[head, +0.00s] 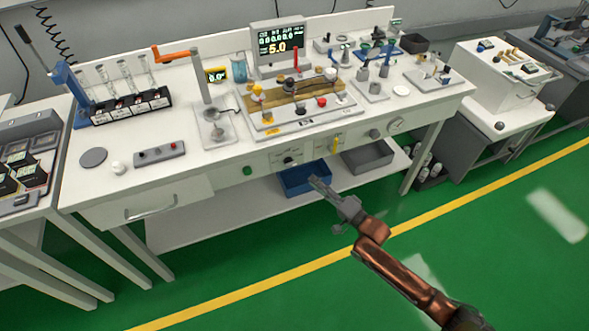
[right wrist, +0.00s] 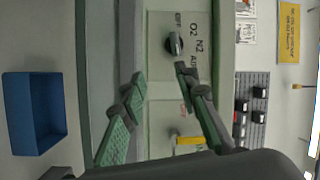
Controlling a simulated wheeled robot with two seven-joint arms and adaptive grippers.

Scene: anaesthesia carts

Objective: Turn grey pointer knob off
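The grey pointer knob (right wrist: 174,43) sits on the pale front panel of the bench, beside the markings OFF, O2, N2 and AIR. Which marking it points at is hard to tell. It shows small and dark in the head view (head: 288,160). My right gripper (head: 314,182) is in front of the bench, below and to the right of the knob in the head view. In the right wrist view its fingers (right wrist: 160,78) are spread with nothing between them. One fingertip appears close to the knob; contact cannot be told. My left gripper is not in view.
A blue bin (head: 305,178) and a grey bin (head: 367,157) are below the panel. The green floor before the bench is clear.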

